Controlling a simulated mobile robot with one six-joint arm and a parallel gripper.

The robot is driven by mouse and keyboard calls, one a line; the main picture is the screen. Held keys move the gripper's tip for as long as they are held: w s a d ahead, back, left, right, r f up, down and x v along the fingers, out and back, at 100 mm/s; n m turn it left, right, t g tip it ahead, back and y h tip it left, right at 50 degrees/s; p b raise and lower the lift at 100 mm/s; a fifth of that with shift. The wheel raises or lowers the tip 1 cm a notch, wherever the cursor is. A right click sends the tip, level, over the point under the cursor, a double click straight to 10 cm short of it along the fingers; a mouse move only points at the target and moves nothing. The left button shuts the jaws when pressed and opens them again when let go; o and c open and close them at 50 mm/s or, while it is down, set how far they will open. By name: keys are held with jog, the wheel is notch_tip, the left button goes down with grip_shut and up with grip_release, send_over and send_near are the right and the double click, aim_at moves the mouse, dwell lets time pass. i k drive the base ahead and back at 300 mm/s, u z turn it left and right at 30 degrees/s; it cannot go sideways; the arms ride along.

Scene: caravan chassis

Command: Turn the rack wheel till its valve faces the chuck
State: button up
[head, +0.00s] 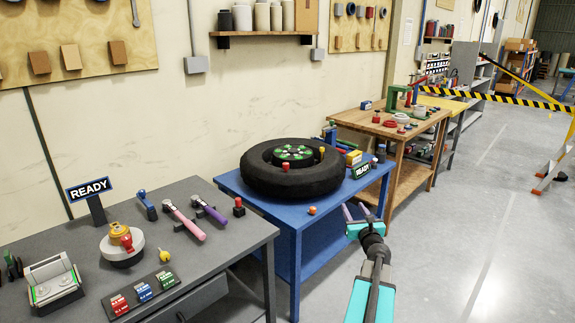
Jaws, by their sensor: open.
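A black-tyred wheel (291,168) lies flat on a blue table (232,184) in the middle of the head view. Its hub (295,153) is green with several small light and dark parts. A small red piece (286,167) shows at the tyre's near side, and a yellow-orange one (321,151) at its right. I cannot tell which part is the valve, and I cannot make out the chuck for certain.
A small orange piece (312,210) lies near the table's front edge. A grey bench (205,255) with tools is at left, a wooden bench (355,117) behind.

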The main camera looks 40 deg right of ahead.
aim_at(262, 169)
jog(key=i, duration=1.15)
jog(key=u, duration=0.05)
